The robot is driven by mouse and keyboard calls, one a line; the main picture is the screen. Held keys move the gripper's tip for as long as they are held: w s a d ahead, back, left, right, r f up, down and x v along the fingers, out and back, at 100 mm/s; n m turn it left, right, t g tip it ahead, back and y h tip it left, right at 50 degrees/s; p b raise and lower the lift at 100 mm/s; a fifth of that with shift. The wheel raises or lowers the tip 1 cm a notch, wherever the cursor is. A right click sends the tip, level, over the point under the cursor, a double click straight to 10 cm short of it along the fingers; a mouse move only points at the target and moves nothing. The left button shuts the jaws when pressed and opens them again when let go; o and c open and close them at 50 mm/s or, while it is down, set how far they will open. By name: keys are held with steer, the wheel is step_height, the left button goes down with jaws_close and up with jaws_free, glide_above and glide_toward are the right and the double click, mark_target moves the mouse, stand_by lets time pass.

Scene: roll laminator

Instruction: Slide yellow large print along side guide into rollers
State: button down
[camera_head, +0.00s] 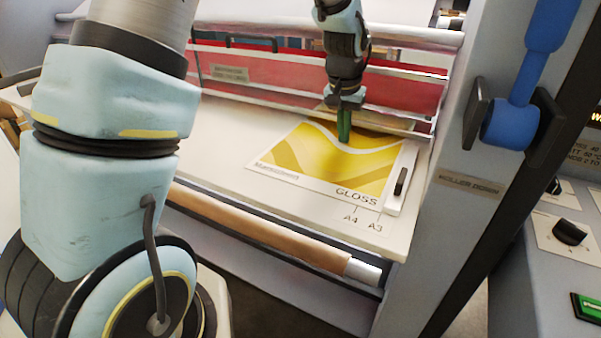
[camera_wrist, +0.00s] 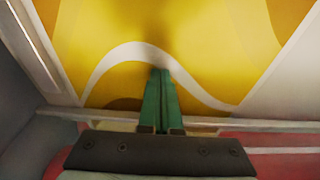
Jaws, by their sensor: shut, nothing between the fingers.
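The yellow large print (camera_head: 318,165) lies flat on the white feed table, its white margin and "GLOSS" lettering toward the front. Its far edge is close to the rollers' front bar (camera_head: 385,122); whether it touches the rollers is hidden. The side guide (camera_head: 402,178), a white strip with a black handle, stands along the print's right edge. My gripper (camera_head: 344,139) points down with green fingers shut, over the far part of the print. In the wrist view the shut fingertips (camera_wrist: 161,75) are over the yellow print (camera_wrist: 195,35) at its white wave; contact is uncertain.
The white feed table (camera_head: 215,135) is clear left of the print. Red roller covers (camera_head: 275,72) and metal bars span the back. A grey side frame with a blue lever (camera_head: 530,75) stands at the right. A brown roll (camera_head: 260,230) runs below the table's front edge.

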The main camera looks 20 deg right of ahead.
steer(key=shift+w+d, duration=0.4)
steer(key=shift+d, duration=0.1)
steer(key=shift+w+d+p, duration=0.35)
steer(key=shift+w+d, duration=0.2)
steer(key=shift+r, duration=0.15)
